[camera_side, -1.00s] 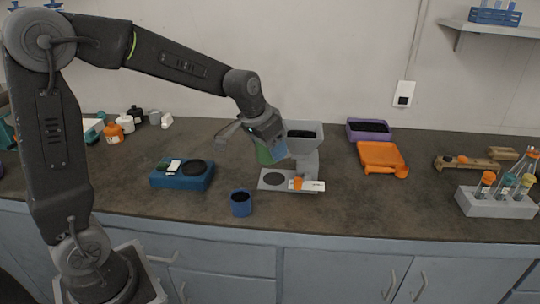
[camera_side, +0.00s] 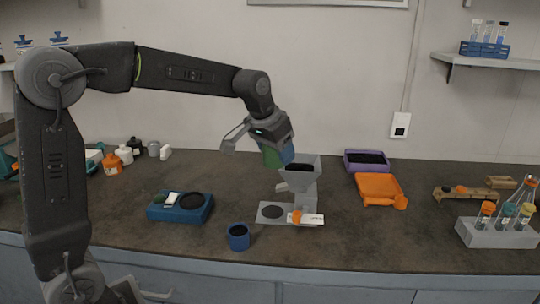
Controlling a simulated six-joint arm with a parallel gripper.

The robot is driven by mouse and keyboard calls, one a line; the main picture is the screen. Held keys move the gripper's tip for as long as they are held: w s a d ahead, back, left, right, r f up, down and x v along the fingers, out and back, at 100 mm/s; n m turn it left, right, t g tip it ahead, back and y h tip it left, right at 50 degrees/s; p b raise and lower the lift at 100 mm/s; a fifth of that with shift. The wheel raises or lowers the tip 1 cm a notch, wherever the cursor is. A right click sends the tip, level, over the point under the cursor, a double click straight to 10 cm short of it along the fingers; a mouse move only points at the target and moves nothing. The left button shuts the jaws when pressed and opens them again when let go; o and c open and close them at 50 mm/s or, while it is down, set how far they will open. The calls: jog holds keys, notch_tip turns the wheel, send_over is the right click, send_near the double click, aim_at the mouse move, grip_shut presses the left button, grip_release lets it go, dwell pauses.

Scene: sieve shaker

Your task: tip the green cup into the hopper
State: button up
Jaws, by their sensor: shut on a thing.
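A blue cup (camera_side: 238,237) with dark contents stands in front. An orange tray (camera_side: 379,188) and a purple tray (camera_side: 366,162) are right of the hopper. A test-tube rack (camera_side: 497,233) stands far right.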

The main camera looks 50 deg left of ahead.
jog(key=w+a+f+n+h, duration=0.1)
jog(key=w+f+n+h, duration=0.15)
jog(key=w, duration=0.45)
jog(key=w+f+n+h, duration=0.1)
jog(key=w+n, duration=0.3)
jog(key=w, duration=0.3)
jog(key=r+n+t+h, duration=0.1)
jog(key=h, duration=0.3)
jog(key=a+r+n+t+h, duration=0.1)
jog(key=h, duration=0.4)
jog(key=r+n+t+h, duration=0.1)
jog(key=r+t+h, duration=0.1)
jog(key=h, duration=0.2)
jog(key=shift+a+h, duration=0.35)
dwell(1.5)
dwell(1.1)
jog(key=shift+d+m+g+y, duration=0.25)
jog(key=shift+g+y, duration=0.1)
jog(key=shift+y, duration=0.55)
jog(key=shift+d+m+g+y, duration=0.2)
jog(key=shift+g+y, duration=0.15)
jog(key=shift+y, duration=0.55)
